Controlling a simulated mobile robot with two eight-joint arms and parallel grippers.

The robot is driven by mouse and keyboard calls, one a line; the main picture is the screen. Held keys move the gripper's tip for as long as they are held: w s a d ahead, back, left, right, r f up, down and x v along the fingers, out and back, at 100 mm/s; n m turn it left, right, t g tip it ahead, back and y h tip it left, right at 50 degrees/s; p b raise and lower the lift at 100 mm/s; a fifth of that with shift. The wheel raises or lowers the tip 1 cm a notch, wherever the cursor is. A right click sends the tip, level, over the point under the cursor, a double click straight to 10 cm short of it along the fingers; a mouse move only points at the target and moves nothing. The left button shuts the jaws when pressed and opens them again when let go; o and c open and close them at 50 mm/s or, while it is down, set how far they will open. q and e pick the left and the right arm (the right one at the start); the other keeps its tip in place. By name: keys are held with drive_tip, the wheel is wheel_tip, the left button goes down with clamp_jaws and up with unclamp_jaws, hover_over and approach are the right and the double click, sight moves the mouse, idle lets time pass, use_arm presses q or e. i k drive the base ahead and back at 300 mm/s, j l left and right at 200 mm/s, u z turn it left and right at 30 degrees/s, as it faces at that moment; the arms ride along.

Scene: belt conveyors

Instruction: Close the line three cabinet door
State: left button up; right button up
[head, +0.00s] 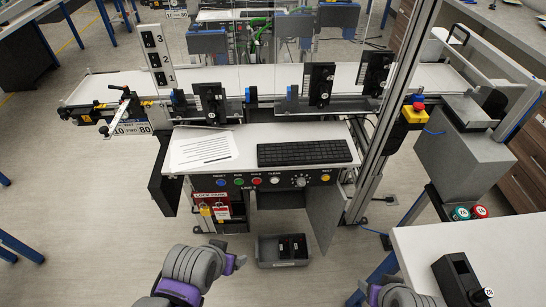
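The cabinet sits under the control panel (262,183), whose small "LINE" label has a number too small to read surely. A grey door panel (324,217) on the cabinet's right side stands swung open toward me. A dark upright panel (164,182) juts out at the left end; I cannot tell if it is also a door. My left gripper (210,264), grey with purple parts, is at the bottom centre-left, in front of the cabinet and apart from the door. My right gripper (396,294) is at the bottom edge, mostly cut off. The finger gaps are not clear.
A red lockout box (214,206) hangs left of the opening. A white table (490,255) with a black device (458,280) stands at right.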

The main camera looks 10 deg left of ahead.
sight(325, 206)
drive_tip(key=k+j, duration=0.25)
drive_tip(key=k, duration=0.25)
drive_tip(key=k+j, duration=0.3)
drive_tip(key=k, duration=0.15)
drive_tip(key=k+j, duration=0.25)
drive_tip(key=k, duration=0.25)
drive_tip(key=i+l+u, duration=0.15)
drive_tip(key=i+l, duration=0.15)
drive_tip(key=i, duration=0.35)
drive_tip(key=i+l+u, duration=0.1)
drive_tip(key=i+l, duration=0.3)
drive_tip(key=i, duration=0.2)
drive_tip(key=i+l+u, duration=0.15)
drive_tip(key=i+l, duration=0.3)
drive_tip(key=i, duration=0.2)
